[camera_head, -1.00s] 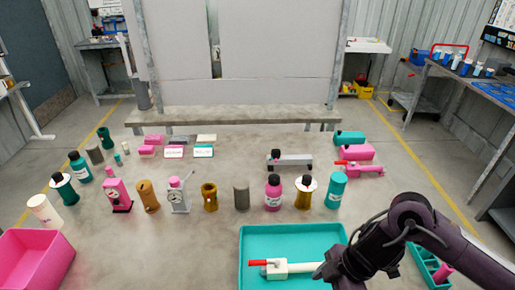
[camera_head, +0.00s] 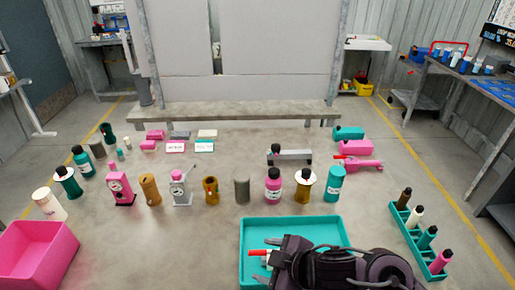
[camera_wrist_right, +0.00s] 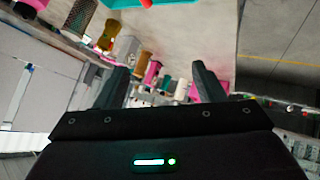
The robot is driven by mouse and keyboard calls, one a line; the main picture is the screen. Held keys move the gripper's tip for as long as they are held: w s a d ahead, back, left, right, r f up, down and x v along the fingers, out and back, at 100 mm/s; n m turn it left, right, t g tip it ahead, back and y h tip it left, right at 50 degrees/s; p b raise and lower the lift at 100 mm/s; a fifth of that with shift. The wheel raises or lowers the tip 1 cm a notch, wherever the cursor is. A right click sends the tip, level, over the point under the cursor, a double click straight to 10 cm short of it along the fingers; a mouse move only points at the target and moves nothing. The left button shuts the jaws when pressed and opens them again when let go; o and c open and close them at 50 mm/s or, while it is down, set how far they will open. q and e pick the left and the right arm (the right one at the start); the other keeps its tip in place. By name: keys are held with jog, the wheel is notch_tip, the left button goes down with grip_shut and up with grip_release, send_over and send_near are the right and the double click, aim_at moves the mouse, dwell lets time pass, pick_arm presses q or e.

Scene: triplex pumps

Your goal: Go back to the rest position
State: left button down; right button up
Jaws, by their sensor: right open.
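My right gripper (camera_head: 262,256) is over the teal tray (camera_head: 300,228) at the front of the table in the head view. Its fingers point left and stand apart. In the right wrist view the two fingers (camera_wrist_right: 160,85) are spread with nothing between them. A white part with a red handle (camera_head: 262,262) lies in the tray, mostly hidden behind my right gripper and wrist. Whether the gripper touches it cannot be told. My left gripper is in neither view.
A pink bin (camera_head: 38,252) stands at the front left. A row of bottles and pump parts, including a grey cylinder (camera_head: 242,190), crosses the table's middle. A teal rack (camera_head: 418,240) holds several small bottles at the right. Bare table lies between the row and the tray.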

jog(key=s+d+f+m+g+h, duration=0.25)
jog(key=s+d+m+h, duration=0.2)
jog(key=d+m, duration=0.35)
jog(key=s+d+f+m+g+h, duration=0.1)
jog(key=s+d+f+m+h, duration=0.2)
jog(key=s+d+m, duration=0.45)
notch_tip(320, 180, down, 29)
jog(key=d+n, duration=0.2)
jog(key=s+d+f+g+b, duration=0.1)
jog(key=s+d+f+g, duration=0.1)
jog(key=s+f, duration=1.7)
jog(key=shift+s+d+f+b, duration=0.3)
jog(key=shift+d+f, duration=0.15)
jog(key=shift+d, duration=0.15)
